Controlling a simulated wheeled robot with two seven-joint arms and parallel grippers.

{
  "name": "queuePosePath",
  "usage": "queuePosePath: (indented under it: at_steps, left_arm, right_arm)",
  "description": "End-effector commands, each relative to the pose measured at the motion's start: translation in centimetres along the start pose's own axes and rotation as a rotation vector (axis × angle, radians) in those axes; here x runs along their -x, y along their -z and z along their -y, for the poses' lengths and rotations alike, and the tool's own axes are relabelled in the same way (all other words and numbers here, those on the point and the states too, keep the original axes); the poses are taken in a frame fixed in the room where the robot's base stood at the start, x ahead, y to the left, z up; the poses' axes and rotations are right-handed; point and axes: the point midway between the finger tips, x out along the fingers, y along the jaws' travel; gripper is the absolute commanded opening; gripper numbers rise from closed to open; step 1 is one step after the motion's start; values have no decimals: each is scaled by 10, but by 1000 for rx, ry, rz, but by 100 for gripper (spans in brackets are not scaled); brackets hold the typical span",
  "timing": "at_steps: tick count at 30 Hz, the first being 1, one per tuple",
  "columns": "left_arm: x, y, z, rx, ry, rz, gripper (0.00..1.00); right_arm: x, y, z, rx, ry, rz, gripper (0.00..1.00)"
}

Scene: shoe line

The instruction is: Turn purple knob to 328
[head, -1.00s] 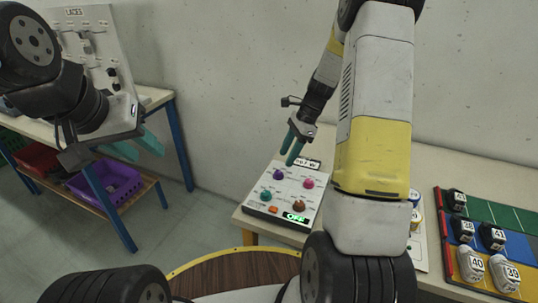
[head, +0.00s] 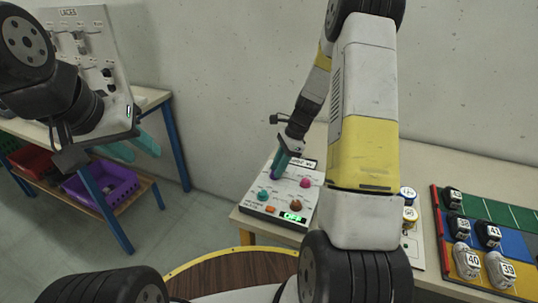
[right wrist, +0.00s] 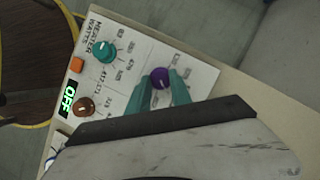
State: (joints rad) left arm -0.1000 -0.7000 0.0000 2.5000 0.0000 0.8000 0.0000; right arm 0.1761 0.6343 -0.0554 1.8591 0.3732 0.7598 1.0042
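The white control panel (head: 252,200) lies on the right table with several knobs. The purple knob (right wrist: 160,77) shows in the right wrist view, with a pale mark on its top. My right gripper (right wrist: 161,84) is open, its teal fingertips apart on either side of the knob's near edge; I cannot tell whether they touch it. In the head view my right gripper (head: 278,168) hides most of this knob. My left gripper (head: 135,146) is open and empty at the left, away from the panel. The panel's green display (right wrist: 69,99) reads OFF.
A teal knob (right wrist: 104,51), an orange button (right wrist: 77,65) and a brown knob (right wrist: 84,106) share the panel, as does a pink knob (head: 305,182). A colored board (head: 480,240) with numbered shoes is at the right. A purple crate (head: 103,187) sits on the left shelf.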

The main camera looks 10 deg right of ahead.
Motion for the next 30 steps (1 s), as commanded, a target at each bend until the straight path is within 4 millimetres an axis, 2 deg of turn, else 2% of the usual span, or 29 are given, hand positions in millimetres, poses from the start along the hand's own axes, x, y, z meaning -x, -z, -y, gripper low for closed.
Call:
queuePosePath:
  at_steps: [8, 14, 30]
  left_arm:
    - [0, 0, 0, 0, 0, 0, 36]
    - [0, 0, 0, 0, 0, 0, 36]
    - [0, 0, 0, 0, 0, 0, 36]
  right_arm:
    - [0, 0, 1, 18, -6, 0, 0]
    - [0, 0, 2, 93, -38, -1, 0]
    - [0, -2, 7, 533, -219, -1, 0]
